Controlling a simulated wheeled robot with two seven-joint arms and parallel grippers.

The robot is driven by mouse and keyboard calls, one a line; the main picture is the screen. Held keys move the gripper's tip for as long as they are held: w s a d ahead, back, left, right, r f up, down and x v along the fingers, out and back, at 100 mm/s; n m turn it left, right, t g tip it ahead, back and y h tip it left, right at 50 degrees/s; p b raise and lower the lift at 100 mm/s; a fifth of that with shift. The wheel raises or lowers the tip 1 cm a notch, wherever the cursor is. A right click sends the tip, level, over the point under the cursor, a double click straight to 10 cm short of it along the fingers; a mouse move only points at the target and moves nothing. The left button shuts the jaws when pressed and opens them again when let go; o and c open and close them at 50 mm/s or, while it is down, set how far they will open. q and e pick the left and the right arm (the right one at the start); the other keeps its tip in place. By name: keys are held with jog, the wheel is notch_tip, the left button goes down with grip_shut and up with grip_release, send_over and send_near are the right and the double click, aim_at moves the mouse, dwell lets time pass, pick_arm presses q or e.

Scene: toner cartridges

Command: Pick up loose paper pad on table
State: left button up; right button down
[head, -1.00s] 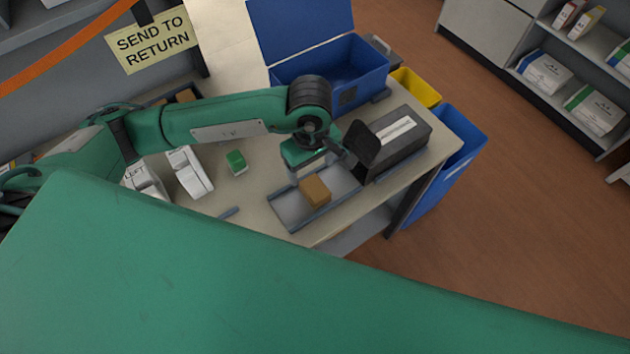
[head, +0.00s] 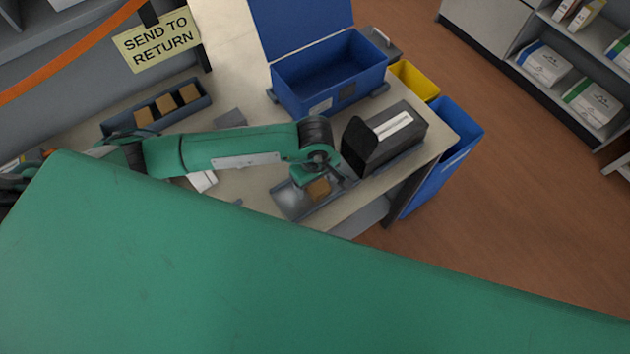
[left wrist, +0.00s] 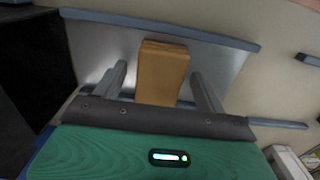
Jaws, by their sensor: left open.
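The loose paper pad, a small brown block (head: 319,190), lies in a shallow grey tray (head: 287,201) near the table's front edge. My left gripper (head: 322,181) is low over the tray, right at the pad, and partly covers it in the head view. In the left wrist view the pad (left wrist: 163,72) stands between the two open fingers of the left gripper (left wrist: 158,82), with a gap visible on each side. The pad's near end is hidden behind the gripper's dark edge. My right gripper is not in view.
A dark box-shaped device (head: 386,136) stands just right of the tray. An open blue bin (head: 331,75) is behind it. A grey holder (head: 157,104) with brown blocks sits at the back left. Yellow (head: 414,79) and blue (head: 445,160) bins stand off the table's right side.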

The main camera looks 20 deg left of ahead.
pick_arm(q)
jog(key=c, duration=1)
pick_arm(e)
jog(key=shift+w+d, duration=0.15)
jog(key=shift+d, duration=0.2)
pick_arm(q)
jog(key=shift+c, duration=0.2)
